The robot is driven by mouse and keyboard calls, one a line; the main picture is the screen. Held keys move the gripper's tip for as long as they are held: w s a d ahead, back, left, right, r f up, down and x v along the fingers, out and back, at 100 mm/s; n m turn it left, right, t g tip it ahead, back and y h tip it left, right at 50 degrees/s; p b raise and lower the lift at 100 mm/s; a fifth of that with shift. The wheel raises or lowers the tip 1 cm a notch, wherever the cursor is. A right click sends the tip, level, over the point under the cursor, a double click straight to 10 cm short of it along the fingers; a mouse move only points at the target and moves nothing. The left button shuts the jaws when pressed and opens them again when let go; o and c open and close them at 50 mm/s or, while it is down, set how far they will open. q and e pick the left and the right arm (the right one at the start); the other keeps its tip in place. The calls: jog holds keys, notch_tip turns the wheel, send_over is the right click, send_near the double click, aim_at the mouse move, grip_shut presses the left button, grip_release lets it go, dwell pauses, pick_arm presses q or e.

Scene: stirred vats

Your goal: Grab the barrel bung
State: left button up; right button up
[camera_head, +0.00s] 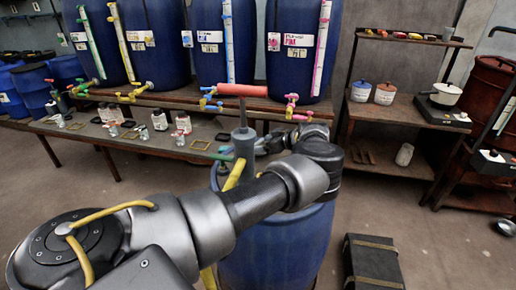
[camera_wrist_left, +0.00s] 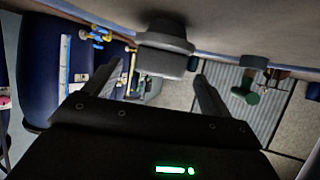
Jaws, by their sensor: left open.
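The barrel bung (camera_wrist_left: 165,48) is a grey, round, stepped plug in the left wrist view. It sits against a pale surface along the top of that view. My left gripper (camera_wrist_left: 164,70) is open, with one finger on each side of the bung and a gap showing by the fingers; I cannot tell if either touches it. In the head view my left arm reaches over a blue barrel (camera_head: 285,245), and the left gripper (camera_head: 268,143) is partly hidden behind the pump. The bung cannot be made out there. My right gripper is not in view.
A grey pump with a red handle (camera_head: 242,90) and yellow hose stands close by the left gripper. Several blue vats (camera_head: 283,50) stand on a bench behind. A shelf (camera_head: 410,108) with pots is at right. A dark case (camera_head: 372,262) lies on the floor beside the barrel.

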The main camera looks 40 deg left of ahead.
pick_arm(q)
jog(key=shift+a+f, duration=0.2)
jog(key=shift+a, duration=0.15)
jog(key=shift+c, duration=0.2)
jog(key=c, duration=1)
jog(key=shift+c, duration=0.2)
